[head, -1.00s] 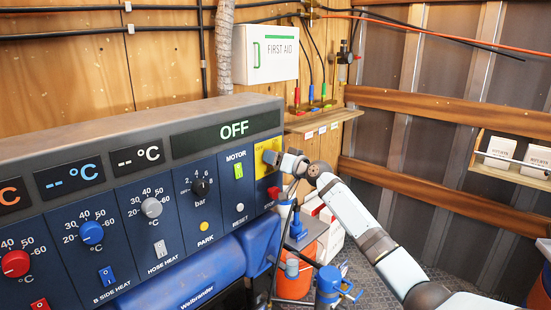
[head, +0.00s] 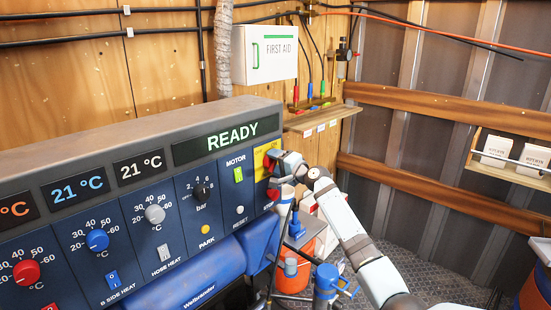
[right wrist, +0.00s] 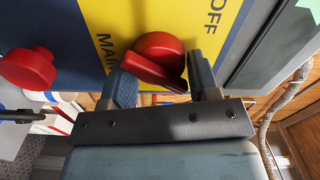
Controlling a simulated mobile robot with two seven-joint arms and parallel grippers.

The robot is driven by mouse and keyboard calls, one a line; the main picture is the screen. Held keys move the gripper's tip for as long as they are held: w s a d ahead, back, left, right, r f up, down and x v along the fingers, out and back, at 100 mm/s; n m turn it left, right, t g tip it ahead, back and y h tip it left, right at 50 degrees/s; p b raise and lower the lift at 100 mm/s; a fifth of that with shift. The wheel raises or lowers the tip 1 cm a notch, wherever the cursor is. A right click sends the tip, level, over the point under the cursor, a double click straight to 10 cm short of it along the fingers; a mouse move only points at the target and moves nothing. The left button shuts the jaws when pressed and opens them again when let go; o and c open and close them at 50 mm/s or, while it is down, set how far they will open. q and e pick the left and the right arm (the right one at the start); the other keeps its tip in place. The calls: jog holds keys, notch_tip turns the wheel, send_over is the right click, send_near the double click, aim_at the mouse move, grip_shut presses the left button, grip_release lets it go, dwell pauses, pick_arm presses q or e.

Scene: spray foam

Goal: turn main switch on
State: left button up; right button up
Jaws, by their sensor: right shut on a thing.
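The main switch is a red rotary knob (right wrist: 158,58) on a yellow plate (right wrist: 125,22) lettered "MAIN" and "OFF" in the right wrist view. My right gripper (right wrist: 160,85) is shut on the knob, one finger on either side of it. In the head view my right gripper (head: 279,168) is at the yellow plate (head: 264,152) at the panel's right end and mostly hides the knob. The panel display (head: 228,138) reads "READY", and the smaller displays read 21 °C. My left gripper is not in view.
A red stop button (right wrist: 27,68) sits close beside my right gripper. The control panel (head: 150,190) also carries knobs and small switches. A wooden shelf (head: 322,117) and a first aid box (head: 266,55) are behind. Blue and orange containers (head: 292,275) stand below my right forearm.

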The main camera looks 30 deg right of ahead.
jog(key=shift+f+m+p, duration=0.15)
jog(key=shift+m+p, duration=0.3)
jog(key=shift+m, duration=0.75)
jog(key=shift+f, duration=0.1)
jog(key=o, duration=0.8)
jog(key=shift+o, duration=0.2)
jog(key=shift+s, duration=0.1)
jog(key=b+v, duration=0.1)
jog(key=v, duration=1.2)
jog(key=shift+s+d, duration=0.2)
jog(key=shift+s, duration=0.1)
